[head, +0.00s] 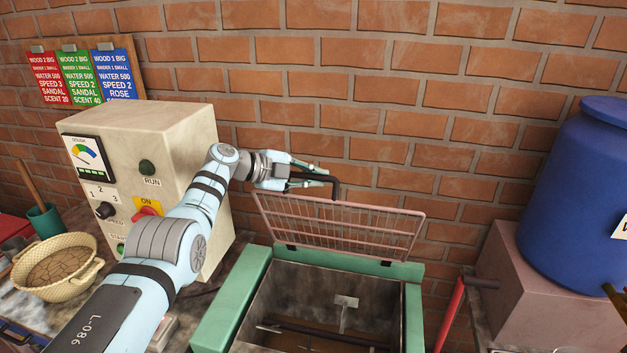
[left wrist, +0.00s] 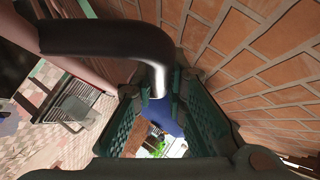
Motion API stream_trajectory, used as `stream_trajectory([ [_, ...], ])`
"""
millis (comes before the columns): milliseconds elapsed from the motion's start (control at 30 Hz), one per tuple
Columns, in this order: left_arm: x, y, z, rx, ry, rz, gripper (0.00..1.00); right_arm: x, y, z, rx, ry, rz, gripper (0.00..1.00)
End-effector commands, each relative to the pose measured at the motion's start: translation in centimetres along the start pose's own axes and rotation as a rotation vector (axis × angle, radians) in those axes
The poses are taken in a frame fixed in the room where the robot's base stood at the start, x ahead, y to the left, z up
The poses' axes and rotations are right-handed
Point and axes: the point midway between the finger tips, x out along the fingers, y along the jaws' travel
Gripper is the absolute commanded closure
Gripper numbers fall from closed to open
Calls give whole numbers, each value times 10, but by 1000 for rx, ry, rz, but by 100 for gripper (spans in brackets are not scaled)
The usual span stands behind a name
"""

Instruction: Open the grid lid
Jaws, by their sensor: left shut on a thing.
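The grid lid (head: 335,224) is a pinkish wire grid, raised and tilted back against the brick wall. It is hinged at the back rim of a green box (head: 235,300), which stands open with a dark interior. A black bent handle (head: 336,188) rises from the lid's upper edge. My left gripper (head: 318,177) is at this handle and shut on it. In the left wrist view the handle (left wrist: 110,40) curves down between the green fingers of the left gripper (left wrist: 160,105). My right gripper is not in view.
A control panel box (head: 150,180) with knobs stands left of the green box. A blue barrel (head: 575,190) on a pink block (head: 550,290) and a red lever (head: 447,315) are at the right. A basket (head: 57,265) is at the far left. The brick wall is close behind the lid.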

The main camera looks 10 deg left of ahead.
Motion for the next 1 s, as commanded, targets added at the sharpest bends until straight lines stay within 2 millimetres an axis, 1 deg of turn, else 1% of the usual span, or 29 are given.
stream_trajectory([
  [100, -1, 0, 0, 0, -2, 4, 100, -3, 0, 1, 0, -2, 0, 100],
  [533, -3, 1, 2, 0, -6, 2, 100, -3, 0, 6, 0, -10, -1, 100],
  [567, -3, 1, 2, 0, -5, 3, 84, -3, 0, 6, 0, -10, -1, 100],
  [600, -3, 1, 2, 0, -5, 3, 78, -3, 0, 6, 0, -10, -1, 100],
  [667, -2, 0, 2, 0, -5, 2, 68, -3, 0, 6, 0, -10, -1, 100],
  [700, -2, 0, 2, 0, -4, 2, 67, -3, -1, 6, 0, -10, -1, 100],
  [1000, -3, 0, 1, 0, -3, 1, 67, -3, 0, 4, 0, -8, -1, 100],
])
